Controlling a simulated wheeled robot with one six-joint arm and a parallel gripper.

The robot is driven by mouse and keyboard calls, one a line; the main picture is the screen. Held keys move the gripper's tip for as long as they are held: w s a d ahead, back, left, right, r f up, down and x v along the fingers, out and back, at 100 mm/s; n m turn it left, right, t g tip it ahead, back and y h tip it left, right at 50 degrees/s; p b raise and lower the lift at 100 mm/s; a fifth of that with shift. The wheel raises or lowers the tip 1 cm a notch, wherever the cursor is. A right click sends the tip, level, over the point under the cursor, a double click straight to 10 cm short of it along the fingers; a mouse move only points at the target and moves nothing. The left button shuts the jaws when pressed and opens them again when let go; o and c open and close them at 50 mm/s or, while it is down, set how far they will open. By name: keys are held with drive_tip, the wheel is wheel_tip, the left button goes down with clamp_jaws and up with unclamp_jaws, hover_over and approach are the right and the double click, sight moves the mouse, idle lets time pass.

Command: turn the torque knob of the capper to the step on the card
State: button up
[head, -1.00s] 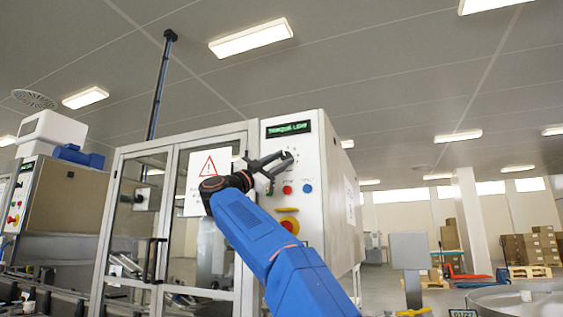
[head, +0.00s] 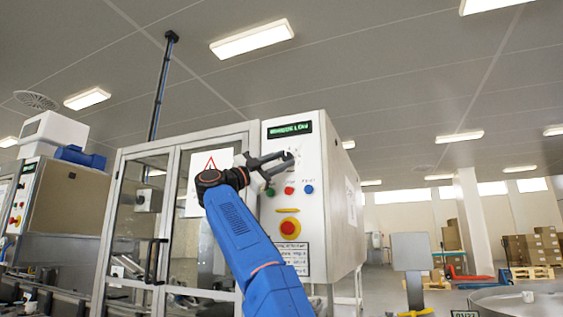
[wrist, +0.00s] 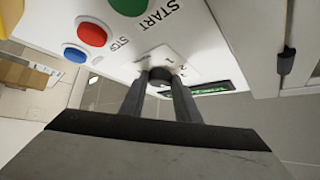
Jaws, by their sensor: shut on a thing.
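The capper's white control panel (head: 310,222) faces me, with a green-lit display (head: 289,129) at its top whose text is too blurred to read. The dark torque knob (wrist: 160,76) sits between my fingertips in the wrist view, with step numbers printed around it. My gripper (head: 287,159) is shut on the knob, its two fingers either side of it; it also shows in the wrist view (wrist: 160,88). In the head view the fingers largely hide the knob. A white sheet (head: 352,200) on the capper's right side may be the card; its writing is unreadable.
Green (head: 270,191), red (head: 289,190) and blue (head: 309,189) buttons lie just below the gripper. A red emergency stop (head: 288,227) on yellow sits lower. Glazed doors (head: 140,205) stand left of the panel.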

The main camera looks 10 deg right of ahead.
drive_tip(key=o, duration=1)
drive_tip(key=shift+o, duration=0.2)
drive_tip(key=v, duration=1.7)
drive_tip(key=shift+f, duration=0.2)
drive_tip(key=shift+a, duration=0.1)
